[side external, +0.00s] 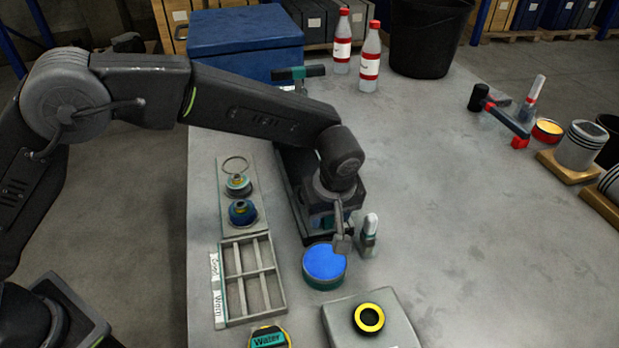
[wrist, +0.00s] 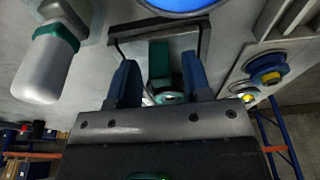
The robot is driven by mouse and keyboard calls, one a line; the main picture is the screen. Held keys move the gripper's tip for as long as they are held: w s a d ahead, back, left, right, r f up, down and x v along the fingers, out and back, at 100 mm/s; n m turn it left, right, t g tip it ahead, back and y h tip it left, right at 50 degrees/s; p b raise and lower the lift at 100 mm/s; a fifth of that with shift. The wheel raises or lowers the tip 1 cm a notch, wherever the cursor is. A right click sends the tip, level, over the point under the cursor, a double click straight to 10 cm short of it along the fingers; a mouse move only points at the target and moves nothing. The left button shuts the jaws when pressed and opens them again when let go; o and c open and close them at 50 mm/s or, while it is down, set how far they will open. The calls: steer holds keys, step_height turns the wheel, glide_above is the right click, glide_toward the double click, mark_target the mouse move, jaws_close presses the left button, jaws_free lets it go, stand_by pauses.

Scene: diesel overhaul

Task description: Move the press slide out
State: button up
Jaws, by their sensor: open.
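The press slide appears as a dark block with teal parts (side external: 321,222) on a long dark rail (side external: 290,175), mostly hidden under my wrist in the side view. In the wrist view a teal upright piece (wrist: 160,62) with a round metal end stands between the two dark blue fingers of my gripper (wrist: 161,75). Gaps show on both sides of it, so my gripper is open around it and does not grip it. In the side view my gripper (side external: 340,238) is low over the front end of the rail; its fingers are partly hidden.
A blue-topped round tin (side external: 325,263) stands just in front, and a white-capped bottle (side external: 369,232) close on the right. A divided grey tray (side external: 252,278) lies to the left. A grey block with a yellow ring (side external: 369,318) is nearer. The table's right middle is clear.

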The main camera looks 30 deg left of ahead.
steer(key=shift+r, duration=2.75)
steer(key=shift+r, duration=1.95)
